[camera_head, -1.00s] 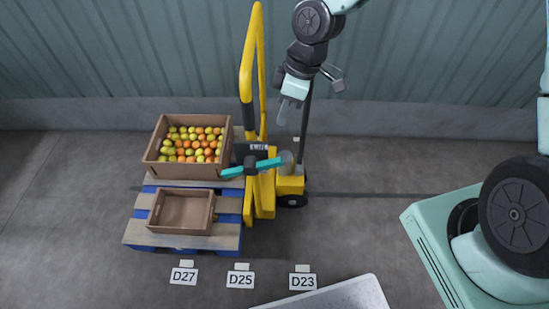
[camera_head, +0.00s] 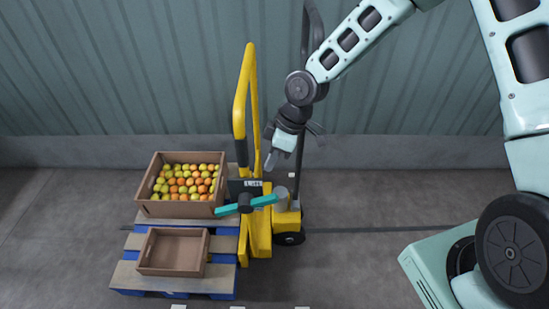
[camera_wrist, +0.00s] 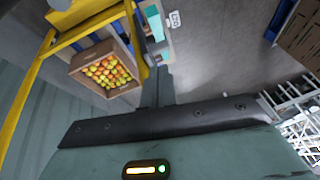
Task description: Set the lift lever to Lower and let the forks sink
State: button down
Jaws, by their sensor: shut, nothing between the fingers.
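The lift lever (camera_head: 262,201) is a teal bar through a black hub on the yellow stacker (camera_head: 256,235). It slopes slightly, its right end higher than its left. My gripper (camera_head: 270,163) is shut and empty, pointing down above and a little right of the hub, apart from the lever. In the wrist view the shut fingers (camera_wrist: 158,86) point towards the teal lever (camera_wrist: 154,24). The forks are hidden under the pallet (camera_head: 222,277), which has blue blocks and wooden boards.
The stacker's yellow mast frame (camera_head: 240,110) rises just left of my gripper. A corrugated wall (camera_head: 90,70) is behind. Floor to the right is open.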

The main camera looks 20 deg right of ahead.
send_over(265, 198)
jog(key=w, duration=0.1)
notch_tip(265, 198, down, 5)
jog(key=f, duration=0.1)
jog(key=d+f, duration=0.1)
jog(key=f, duration=0.1)
jog(key=shift+s+f, duration=0.2)
jog(key=shift+s+d+f, duration=0.15)
jog(key=shift+f, duration=0.3)
jog(key=shift+d+f, duration=0.1)
